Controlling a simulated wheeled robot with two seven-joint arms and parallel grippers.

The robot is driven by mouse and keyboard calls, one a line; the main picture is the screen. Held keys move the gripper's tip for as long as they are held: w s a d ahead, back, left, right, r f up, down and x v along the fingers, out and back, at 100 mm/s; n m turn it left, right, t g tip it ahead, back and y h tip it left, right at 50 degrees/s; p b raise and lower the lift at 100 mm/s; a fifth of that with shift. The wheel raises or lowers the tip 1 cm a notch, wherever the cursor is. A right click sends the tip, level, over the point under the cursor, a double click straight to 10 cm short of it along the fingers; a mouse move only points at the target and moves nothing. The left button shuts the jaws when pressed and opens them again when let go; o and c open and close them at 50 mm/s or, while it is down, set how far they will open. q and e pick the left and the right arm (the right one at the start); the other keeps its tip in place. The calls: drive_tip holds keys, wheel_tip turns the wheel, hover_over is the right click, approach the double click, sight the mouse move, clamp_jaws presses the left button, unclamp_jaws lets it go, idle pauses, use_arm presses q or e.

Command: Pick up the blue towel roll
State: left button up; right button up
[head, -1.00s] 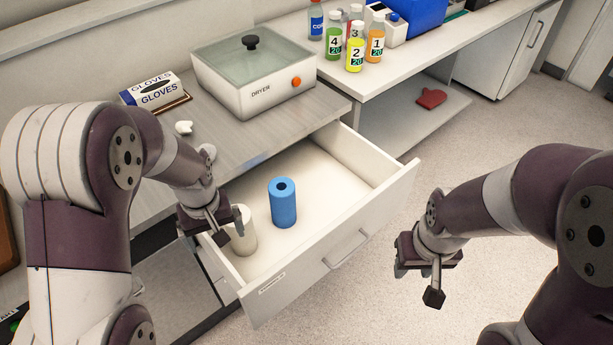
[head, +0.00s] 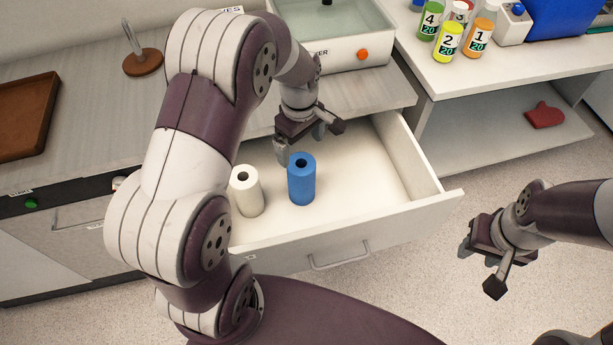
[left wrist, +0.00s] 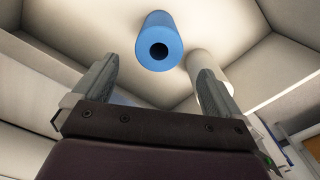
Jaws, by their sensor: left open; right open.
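The blue towel roll (head: 301,180) stands upright in the open drawer (head: 372,218), with a dark hole in its top. In the left wrist view the blue roll (left wrist: 158,42) lies beyond the fingertips, near the middle. My left gripper (head: 310,142) is open and empty, over the drawer just behind and above the blue roll. Its two fingers (left wrist: 155,85) show in the left wrist view with nothing between them. My right gripper (head: 478,265) is open and empty, to the right of the drawer front and over the floor.
A white roll (head: 246,190) stands upright just left of the blue roll; it also shows behind the right finger in the left wrist view (left wrist: 200,65). A dryer (head: 340,45) stands on the counter behind. Bottles (head: 449,42) stand at the back right. The drawer's right part is bare.

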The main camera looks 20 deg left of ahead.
sight(303, 175)
use_arm(q)
drive_tip(key=f, duration=1.2)
drive_tip(key=shift+d+f, duration=0.2)
drive_tip(key=shift+f, duration=0.2)
drive_tip(key=shift+r, duration=0.1)
drive_tip(key=c, duration=1.2)
